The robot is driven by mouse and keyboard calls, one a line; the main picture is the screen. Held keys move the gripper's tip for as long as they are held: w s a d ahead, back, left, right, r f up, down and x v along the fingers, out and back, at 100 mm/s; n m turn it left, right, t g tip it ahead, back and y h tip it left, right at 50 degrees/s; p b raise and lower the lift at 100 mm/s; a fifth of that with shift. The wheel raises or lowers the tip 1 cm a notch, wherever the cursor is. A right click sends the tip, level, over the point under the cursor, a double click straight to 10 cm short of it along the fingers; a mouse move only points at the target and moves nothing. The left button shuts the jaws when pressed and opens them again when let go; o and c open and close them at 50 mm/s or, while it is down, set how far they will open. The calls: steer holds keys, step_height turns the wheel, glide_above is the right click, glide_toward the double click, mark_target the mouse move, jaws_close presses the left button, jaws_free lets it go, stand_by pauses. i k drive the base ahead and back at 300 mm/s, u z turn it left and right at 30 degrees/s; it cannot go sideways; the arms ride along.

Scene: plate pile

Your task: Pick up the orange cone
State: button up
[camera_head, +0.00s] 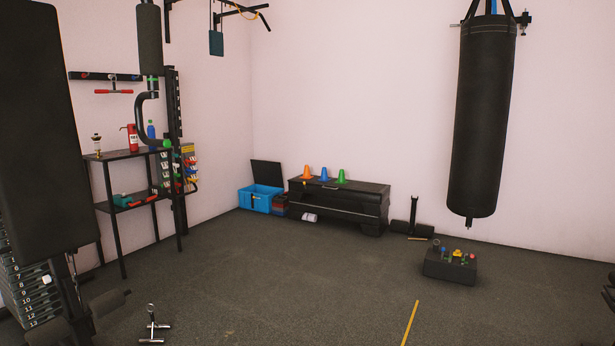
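The orange cone (307,173) stands upright on the left part of a long black bench-like chest (340,205) against the far wall. A blue cone (324,175) and a green cone (342,177) stand in a row to its right on the same top. My gripper is not in view.
A blue bin (260,199) with a raised dark lid sits left of the chest. A black shelf (125,155) stands left, a punching bag (484,120) hangs right. A low black box (450,266) with small items is on the floor. The middle floor (290,275) is mostly clear.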

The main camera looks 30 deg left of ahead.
mark_target(306, 174)
steer(key=u, duration=0.65)
steer(key=i, duration=1.6)
steer(key=u, duration=1.2)
steer(key=i, duration=2.2)
steer(key=u, duration=0.25)
steer(key=i, duration=2.05)
steer(key=z, duration=0.9)
steer(key=i, duration=2.1)
steer(key=z, duration=0.95)
steer(key=i, duration=0.45)
steer(key=z, duration=0.25)
